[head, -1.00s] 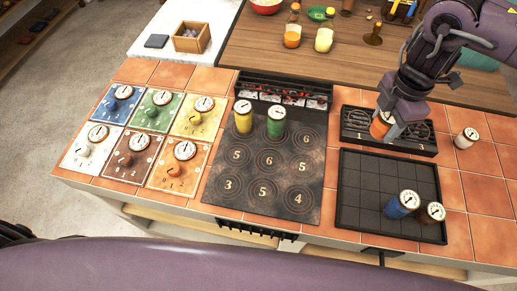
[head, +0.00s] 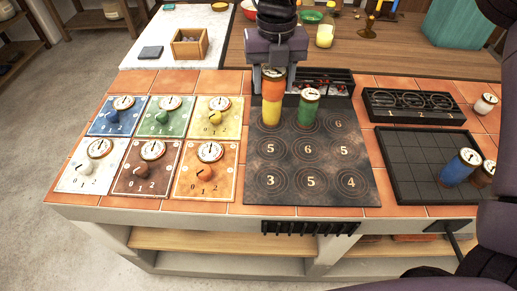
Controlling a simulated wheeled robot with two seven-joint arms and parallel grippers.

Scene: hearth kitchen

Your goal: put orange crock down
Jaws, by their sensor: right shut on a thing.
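My right gripper (head: 273,78) points down over the back left of the dark mat with numbered rings (head: 330,190). It is shut on the orange crock (head: 273,89), which is upright between its fingers. The yellow crock (head: 271,113) stands on the back left ring, directly below the orange crock in the head view. Whether the orange crock touches or rests on the yellow one, I cannot tell. The green crock (head: 308,110) stands just to the right on the mat. My left gripper is not in view.
The dark gridded tray (head: 415,165) at right holds a blue crock (head: 460,166) and a brown crock (head: 483,175). A black rack (head: 413,117) with ring slots lies behind it; a white crock (head: 485,104) stands at its right. Knob panels (head: 153,168) fill the left. The mat's front rings are clear.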

